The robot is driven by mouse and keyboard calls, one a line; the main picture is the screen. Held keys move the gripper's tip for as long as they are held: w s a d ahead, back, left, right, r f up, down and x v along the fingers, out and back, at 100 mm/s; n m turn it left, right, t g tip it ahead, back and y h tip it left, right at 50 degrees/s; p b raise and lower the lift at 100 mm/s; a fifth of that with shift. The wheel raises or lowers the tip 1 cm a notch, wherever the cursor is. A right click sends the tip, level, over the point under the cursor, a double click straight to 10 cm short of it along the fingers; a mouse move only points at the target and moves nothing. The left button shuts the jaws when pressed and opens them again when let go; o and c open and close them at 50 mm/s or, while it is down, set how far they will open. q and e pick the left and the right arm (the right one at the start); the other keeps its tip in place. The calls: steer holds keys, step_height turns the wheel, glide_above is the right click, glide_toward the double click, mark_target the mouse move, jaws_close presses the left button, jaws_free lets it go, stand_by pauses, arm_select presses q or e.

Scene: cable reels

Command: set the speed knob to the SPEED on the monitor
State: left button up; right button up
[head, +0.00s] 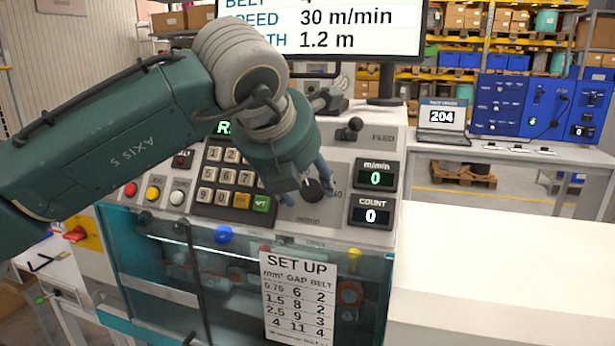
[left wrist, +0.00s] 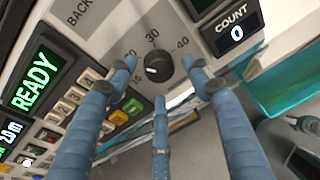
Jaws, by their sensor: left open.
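The monitor (head: 330,28) at the top of the head view reads SPEED 30 m/min. The black speed knob (head: 314,190) is on the sloped machine panel, partly behind my gripper. In the left wrist view the knob (left wrist: 158,68) has marks around it, including 30 at the top and 40 at the upper right. Its white pointer line faces left, below the 30 mark; the exact value is hard to tell. My left gripper (head: 308,188) is open, its blue fingers spread around the knob; I cannot tell whether they touch it.
The m/min display (head: 376,178) and COUNT display (head: 371,215) both read 0. A keypad (head: 230,175) lies left of the knob. A lever (head: 348,130) stands behind it. A set-up sheet (head: 299,297) hangs on the front. A white surface (head: 500,265) is clear at right.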

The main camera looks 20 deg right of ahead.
mark_target(311, 190)
arm_select(q)
steer(key=shift+x, duration=1.05)
steer(key=shift+f, duration=0.1)
steer(key=c, duration=1.1)
